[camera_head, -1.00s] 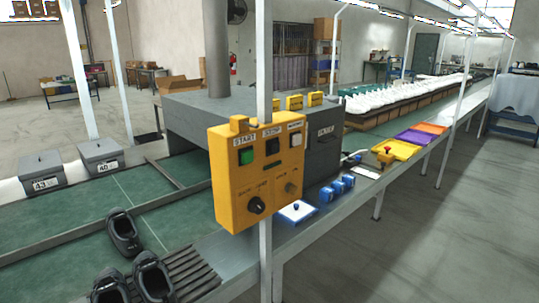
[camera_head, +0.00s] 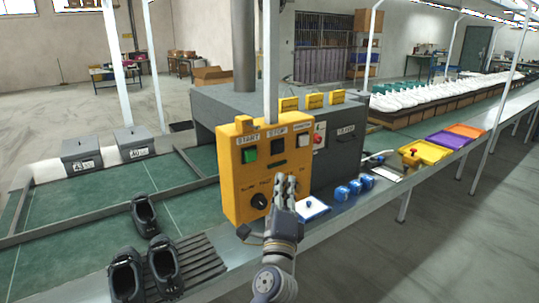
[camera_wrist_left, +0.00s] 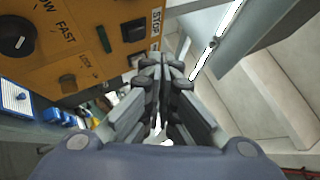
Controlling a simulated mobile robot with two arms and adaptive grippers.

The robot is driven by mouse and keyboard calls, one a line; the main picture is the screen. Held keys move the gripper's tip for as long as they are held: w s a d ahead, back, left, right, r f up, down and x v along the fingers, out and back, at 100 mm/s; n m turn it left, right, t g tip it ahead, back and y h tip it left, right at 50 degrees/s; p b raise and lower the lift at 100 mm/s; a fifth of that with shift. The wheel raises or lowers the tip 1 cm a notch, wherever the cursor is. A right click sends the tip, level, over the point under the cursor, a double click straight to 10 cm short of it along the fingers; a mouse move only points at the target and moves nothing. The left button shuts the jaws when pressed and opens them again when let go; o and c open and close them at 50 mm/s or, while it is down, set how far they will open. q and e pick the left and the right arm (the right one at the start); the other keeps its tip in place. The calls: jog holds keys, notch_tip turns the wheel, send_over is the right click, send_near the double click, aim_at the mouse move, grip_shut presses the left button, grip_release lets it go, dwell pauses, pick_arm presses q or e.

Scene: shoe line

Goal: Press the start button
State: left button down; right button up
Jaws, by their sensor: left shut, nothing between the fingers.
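The yellow control box (camera_head: 236,190) hangs on a post in the middle of the head view. The green start button (camera_head: 249,155) is at its upper left under the START label, with a black stop button (camera_head: 278,147) to its right. My left gripper (camera_head: 283,181) is shut and empty, pointing up in front of the box's lower right, below and right of the start button. It partly hides the right-hand knob. In the left wrist view, the closed fingers (camera_wrist_left: 163,62) are beside the yellow panel (camera_wrist_left: 85,20). I cannot make out the start button there.
Dark shoes (camera_head: 145,215) stand on the line at left, near two lidded grey boxes (camera_head: 132,142). A white pad (camera_head: 312,208), blue items (camera_head: 350,190) and coloured trays (camera_head: 425,152) lie along the ledge at right. A grey machine (camera_head: 215,103) stands behind the box.

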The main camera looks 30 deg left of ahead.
aim_at(251, 156)
pick_arm(q)
jog(key=shift+s+r, duration=0.3)
jog(key=shift+r, duration=0.6)
jog(key=shift+a, duration=0.2)
jog(key=w+a+p, duration=0.1)
jog(key=w+a, duration=0.2)
jog(key=a, duration=0.5)
jog(key=shift+w, duration=0.25)
dwell(0.8)
jog(key=shift+w+a, duration=0.15)
jog(key=shift+a, duration=0.15)
